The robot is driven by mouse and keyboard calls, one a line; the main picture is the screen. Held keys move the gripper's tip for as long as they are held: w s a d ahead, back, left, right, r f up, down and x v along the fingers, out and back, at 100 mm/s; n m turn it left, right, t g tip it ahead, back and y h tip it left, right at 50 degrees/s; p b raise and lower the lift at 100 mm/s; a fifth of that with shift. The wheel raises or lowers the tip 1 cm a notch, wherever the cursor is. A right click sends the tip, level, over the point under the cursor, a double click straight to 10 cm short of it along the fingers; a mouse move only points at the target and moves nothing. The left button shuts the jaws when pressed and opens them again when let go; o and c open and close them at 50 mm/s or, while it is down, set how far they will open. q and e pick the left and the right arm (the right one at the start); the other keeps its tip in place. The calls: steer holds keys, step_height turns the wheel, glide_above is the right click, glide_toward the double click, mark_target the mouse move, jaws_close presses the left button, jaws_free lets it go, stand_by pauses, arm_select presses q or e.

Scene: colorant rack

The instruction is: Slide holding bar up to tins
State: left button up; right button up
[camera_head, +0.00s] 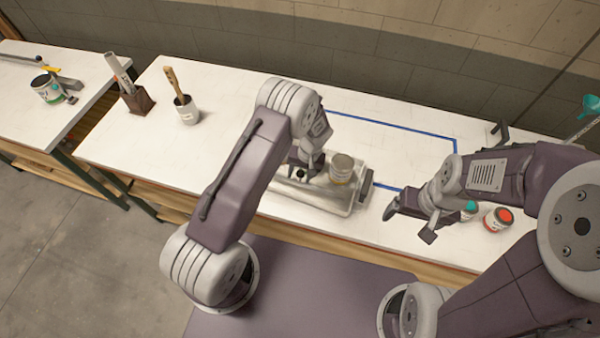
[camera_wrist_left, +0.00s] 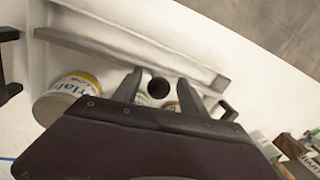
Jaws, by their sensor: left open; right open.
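A grey metal rack (camera_head: 312,194) lies on the white bench, partly hidden by my left arm. A tin (camera_head: 341,168) stands at its right part; a tin with a white and yellow label (camera_wrist_left: 68,98) shows in the left wrist view. My left gripper (camera_head: 302,168) is open over the rack, left of the tin. A round black knob (camera_wrist_left: 158,88) shows between its fingers, apparently untouched. Bits of green and yellow label show below the knob. My right gripper (camera_head: 410,222) is open and empty at the bench's front, right of the rack.
A tin with a teal top (camera_head: 469,209) and a tin with a red top (camera_head: 497,219) stand beside my right gripper. A blue tape outline (camera_head: 395,124) marks clear bench behind. A brush pot (camera_head: 187,110) and a dark holder (camera_head: 138,101) stand at left.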

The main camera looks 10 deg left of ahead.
arm_select(q)
steer(key=shift+d, duration=0.1)
jaws_close()
steer(key=shift+s, duration=0.1)
stand_by(1.1)
